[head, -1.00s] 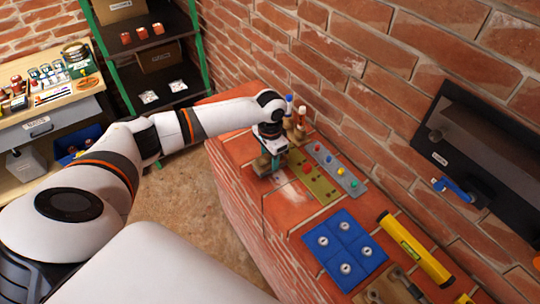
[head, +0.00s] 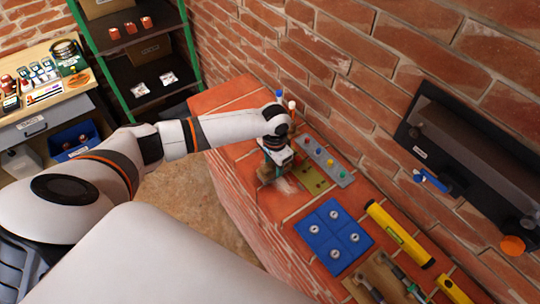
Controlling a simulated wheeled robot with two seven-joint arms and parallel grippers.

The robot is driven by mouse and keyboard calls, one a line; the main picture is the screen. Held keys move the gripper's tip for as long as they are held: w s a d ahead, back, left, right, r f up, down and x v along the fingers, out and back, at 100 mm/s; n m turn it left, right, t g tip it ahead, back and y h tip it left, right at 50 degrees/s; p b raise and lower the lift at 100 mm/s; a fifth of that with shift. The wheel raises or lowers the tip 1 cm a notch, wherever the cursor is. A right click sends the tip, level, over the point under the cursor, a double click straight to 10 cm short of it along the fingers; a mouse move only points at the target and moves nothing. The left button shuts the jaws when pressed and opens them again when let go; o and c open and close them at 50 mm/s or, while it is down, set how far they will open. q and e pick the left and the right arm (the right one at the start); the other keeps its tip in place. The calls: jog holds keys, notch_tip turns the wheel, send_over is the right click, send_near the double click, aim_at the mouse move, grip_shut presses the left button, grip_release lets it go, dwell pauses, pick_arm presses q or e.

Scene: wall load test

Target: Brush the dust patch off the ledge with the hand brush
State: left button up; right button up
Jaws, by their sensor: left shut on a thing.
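My left gripper (head: 268,171) is low over the brick ledge (head: 255,212), beside the olive plate. It is shut on a brown block-like thing (head: 264,176), likely the hand brush, which is mostly hidden by the gripper. I cannot tell whether its bristles touch the ledge. A pale, whitish smear (head: 287,184) on the bricks just right of the gripper looks like the dust patch; part of it may be hidden. My right gripper is not in view.
An olive plate (head: 314,181) and a grey strip with coloured knobs (head: 328,162) lie beside the gripper. A blue panel (head: 333,236), a yellow level (head: 399,233) and tools lie nearer on the ledge. A dark wall unit (head: 470,160) hangs at right.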

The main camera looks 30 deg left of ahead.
pick_arm(q)
jog(key=shift+s+d+p, duration=0.3)
jog(key=shift+d+p, duration=0.05)
jog(key=shift+d, duration=0.45)
jog(key=shift+s+d+p, duration=0.25)
jog(key=shift+d+p, duration=0.2)
jog(key=shift+d, duration=0.05)
jog(key=shift+s+d+p, duration=0.25)
jog(key=shift+d+p, duration=0.15)
jog(key=shift+d, duration=0.1)
jog(key=shift+s+d+f+p, duration=0.25)
jog(key=shift+s+d+p, duration=0.15)
jog(key=shift+d, duration=0.35)
